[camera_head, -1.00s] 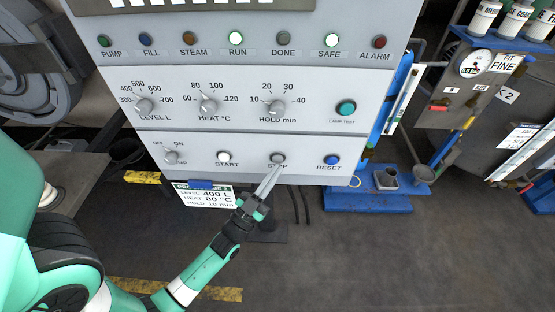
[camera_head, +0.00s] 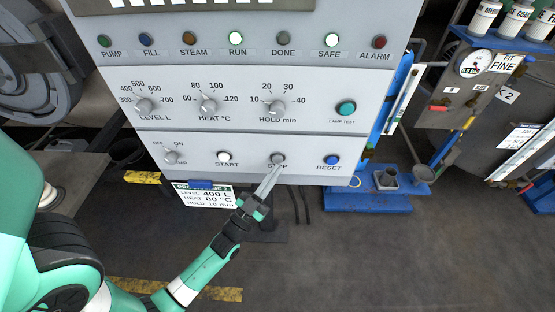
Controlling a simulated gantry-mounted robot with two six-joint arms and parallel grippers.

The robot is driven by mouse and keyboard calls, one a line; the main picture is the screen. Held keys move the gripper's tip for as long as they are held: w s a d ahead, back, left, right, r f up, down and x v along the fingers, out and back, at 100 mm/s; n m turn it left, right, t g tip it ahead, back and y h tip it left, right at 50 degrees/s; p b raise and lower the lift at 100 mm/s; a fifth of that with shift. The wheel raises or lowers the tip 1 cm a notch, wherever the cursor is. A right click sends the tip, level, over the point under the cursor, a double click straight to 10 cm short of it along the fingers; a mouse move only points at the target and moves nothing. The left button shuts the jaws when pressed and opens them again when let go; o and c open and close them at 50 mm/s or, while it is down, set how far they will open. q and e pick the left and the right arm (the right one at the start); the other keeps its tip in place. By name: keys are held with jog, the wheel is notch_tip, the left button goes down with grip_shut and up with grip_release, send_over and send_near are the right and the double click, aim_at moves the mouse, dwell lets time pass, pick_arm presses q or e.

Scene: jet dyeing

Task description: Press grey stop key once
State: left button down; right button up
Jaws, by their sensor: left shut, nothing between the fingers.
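The grey stop key (camera_head: 278,158) is a round button in the bottom row of the control panel (camera_head: 190,185), between the white START key (camera_head: 224,157) and the blue RESET key (camera_head: 333,160). My left gripper (camera_head: 276,170) is shut and empty. Its narrow fingertips point up at the stop key, just below it, and cover part of the STOP label. I cannot tell whether the tips touch the key or stand in front of it. My right gripper is not in view.
Above the key sit the LEVEL (camera_head: 144,106), HEAT (camera_head: 208,106) and HOLD (camera_head: 276,108) knobs and a teal lamp test button (camera_head: 346,107). The RUN (camera_head: 236,39) and SAFE (camera_head: 331,40) lamps are lit. A recipe card (camera_head: 205,196) hangs below the panel.

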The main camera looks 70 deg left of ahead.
pick_arm(q)
jog(key=shift+a, duration=0.1)
jog(key=shift+w+a, duration=0.2)
jog(key=shift+a, duration=0.1)
jog(key=shift+w+a, duration=0.15)
jog(key=shift+a, duration=0.25)
dwell(0.9)
jog(key=shift+s+d, duration=0.35)
jog(key=shift+d, duration=0.45)
jog(key=d, duration=0.1)
jog(key=s+d, duration=0.1)
jog(key=d, duration=0.1)
jog(key=s+d, duration=0.1)
jog(key=shift+d, duration=0.3)
